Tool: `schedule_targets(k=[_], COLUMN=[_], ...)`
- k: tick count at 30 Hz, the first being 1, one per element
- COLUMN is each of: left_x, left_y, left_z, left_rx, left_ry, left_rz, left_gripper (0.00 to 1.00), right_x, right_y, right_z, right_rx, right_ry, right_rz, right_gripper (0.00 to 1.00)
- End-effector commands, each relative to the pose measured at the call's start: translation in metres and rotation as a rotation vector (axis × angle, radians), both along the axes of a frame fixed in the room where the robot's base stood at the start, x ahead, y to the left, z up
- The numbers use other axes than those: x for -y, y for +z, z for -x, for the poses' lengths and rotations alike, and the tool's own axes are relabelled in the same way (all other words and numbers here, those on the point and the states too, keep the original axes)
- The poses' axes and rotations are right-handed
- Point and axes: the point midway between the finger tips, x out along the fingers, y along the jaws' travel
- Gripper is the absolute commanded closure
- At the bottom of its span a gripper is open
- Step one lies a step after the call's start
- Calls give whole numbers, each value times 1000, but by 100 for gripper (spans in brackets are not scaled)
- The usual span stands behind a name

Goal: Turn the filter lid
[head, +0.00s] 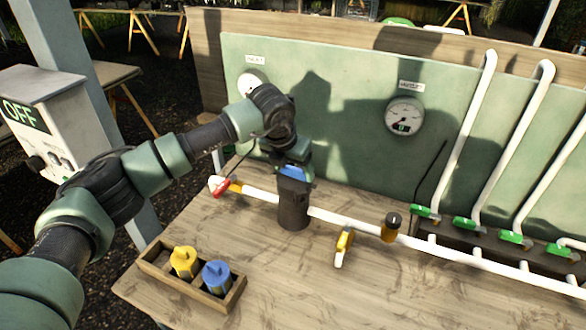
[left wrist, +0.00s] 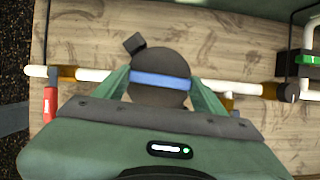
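The filter is a dark upright cylinder (head: 293,205) on the white pipe, at the middle of the table. Its lid (head: 292,173) shows blue at the top, partly covered by my left gripper (head: 293,163). In the left wrist view the lid (left wrist: 158,62) is a dark disc with a blue stripe across it and a dark block at its upper left edge. The green fingers of my left gripper (left wrist: 160,84) lie on both sides of the lid, at the stripe's ends, and appear closed on it. My right gripper is in neither view.
A wooden box (head: 153,266) with a yellow and a blue cartridge stands at the front left. A red-handled valve (head: 221,187) and a yellow-handled valve (head: 344,242) sit on the pipe. Green valves line the right. A gauge panel (head: 340,105) stands behind; the front right table is clear.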

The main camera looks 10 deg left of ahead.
Motion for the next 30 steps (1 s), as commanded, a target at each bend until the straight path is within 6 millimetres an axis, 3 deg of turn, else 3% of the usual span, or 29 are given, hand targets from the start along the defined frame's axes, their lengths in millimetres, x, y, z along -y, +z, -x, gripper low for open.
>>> schedule_targets(k=[7,18,30], left_x=[-2,-4,-5], left_y=[-7,-7,-9], left_z=[2,1,1], left_rx=[-10,-14,-17], left_ry=[-49,-403,-481], left_rz=[-4,-6,-8], left_gripper=[73,73,73], right_x=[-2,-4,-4], right_y=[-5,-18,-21], right_z=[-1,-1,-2], right_rx=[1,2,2], right_ry=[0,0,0], right_rz=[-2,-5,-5], right_gripper=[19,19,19])
